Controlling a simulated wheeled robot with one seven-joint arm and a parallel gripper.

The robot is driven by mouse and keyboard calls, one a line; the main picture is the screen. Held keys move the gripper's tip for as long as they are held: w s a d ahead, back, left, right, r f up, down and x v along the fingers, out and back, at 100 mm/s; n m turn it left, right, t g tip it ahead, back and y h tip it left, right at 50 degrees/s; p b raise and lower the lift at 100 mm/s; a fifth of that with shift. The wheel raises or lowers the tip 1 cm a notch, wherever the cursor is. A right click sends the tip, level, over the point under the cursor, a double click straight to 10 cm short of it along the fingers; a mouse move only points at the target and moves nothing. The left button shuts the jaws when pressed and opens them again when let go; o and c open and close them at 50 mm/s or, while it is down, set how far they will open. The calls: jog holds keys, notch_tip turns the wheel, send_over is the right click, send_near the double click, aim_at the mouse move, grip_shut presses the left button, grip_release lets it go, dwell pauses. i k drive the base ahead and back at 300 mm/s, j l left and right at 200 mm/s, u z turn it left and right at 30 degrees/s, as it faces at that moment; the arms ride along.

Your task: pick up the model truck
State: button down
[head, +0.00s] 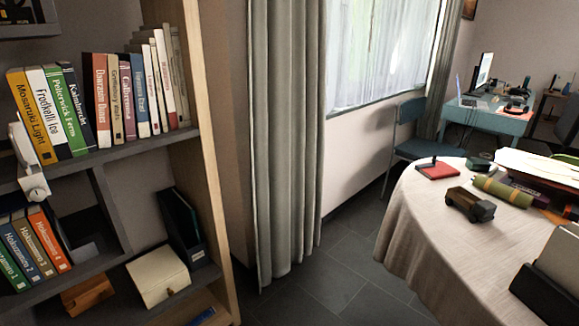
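The model truck (470,204) is a small dark brown wooden truck. It stands on the round table (428,243), which is covered with a pale cloth, at the right of the head view. Its wheels rest on the cloth, a little in from the table's left edge. A green cylinder (503,191) lies close behind it to the right.
A red box or book (437,170) lies behind the truck near the table's far edge. A dark tilted holder (548,291) is at the table's near right. A bookshelf (212,150) fills the left. Tiled floor (335,275) is clear between shelf and table.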

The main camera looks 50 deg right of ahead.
aim_at(479, 210)
jog(key=l+z, duration=0.45)
jog(key=i+l+z, duration=0.15)
jog(key=l+z, duration=0.3)
jog(key=i+l+z, duration=0.15)
jog(key=l+z, duration=0.25)
jog(key=j, duration=0.1)
